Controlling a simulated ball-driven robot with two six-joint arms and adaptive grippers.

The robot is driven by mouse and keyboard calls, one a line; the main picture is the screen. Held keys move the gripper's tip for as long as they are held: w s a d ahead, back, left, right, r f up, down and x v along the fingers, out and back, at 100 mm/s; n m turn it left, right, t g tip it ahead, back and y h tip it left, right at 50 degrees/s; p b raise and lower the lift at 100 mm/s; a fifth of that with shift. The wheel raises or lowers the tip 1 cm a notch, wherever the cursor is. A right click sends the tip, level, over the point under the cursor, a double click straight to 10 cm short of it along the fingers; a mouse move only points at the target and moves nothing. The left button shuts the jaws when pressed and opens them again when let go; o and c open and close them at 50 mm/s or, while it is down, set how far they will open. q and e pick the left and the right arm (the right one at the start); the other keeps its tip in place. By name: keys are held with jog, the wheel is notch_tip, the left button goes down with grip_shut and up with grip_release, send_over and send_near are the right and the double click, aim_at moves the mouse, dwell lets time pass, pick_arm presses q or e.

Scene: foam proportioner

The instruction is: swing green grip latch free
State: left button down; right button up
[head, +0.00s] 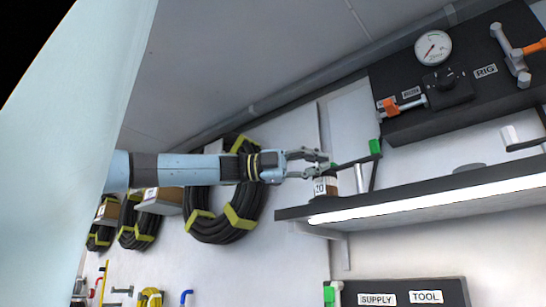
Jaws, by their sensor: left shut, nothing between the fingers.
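The green grip (375,147) is a small green block at the right end of a dark latch bar (352,162), above the left end of a lit shelf. My left gripper (323,164) reaches in from the left with its fingers at the left end of that bar. It is shut with nothing held, and it is apart from the green grip. I cannot tell whether the fingers touch the bar. They partly hide a small cylinder labelled 20 (320,189). My right gripper is not in view.
The shelf (420,198) juts out below the latch. A dark rig panel (470,95) with a gauge (432,47) and an orange-ended lever (402,103) is at upper right. Coiled black hoses (224,228) hang behind my left arm. A supply and tool board (400,291) is below.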

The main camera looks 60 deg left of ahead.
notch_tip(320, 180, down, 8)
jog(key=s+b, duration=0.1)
jog(key=b, duration=0.7)
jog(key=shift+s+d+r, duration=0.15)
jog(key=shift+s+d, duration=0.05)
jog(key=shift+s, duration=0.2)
pick_arm(q)
jog(key=s+a, duration=0.5)
jog(key=s, duration=0.4)
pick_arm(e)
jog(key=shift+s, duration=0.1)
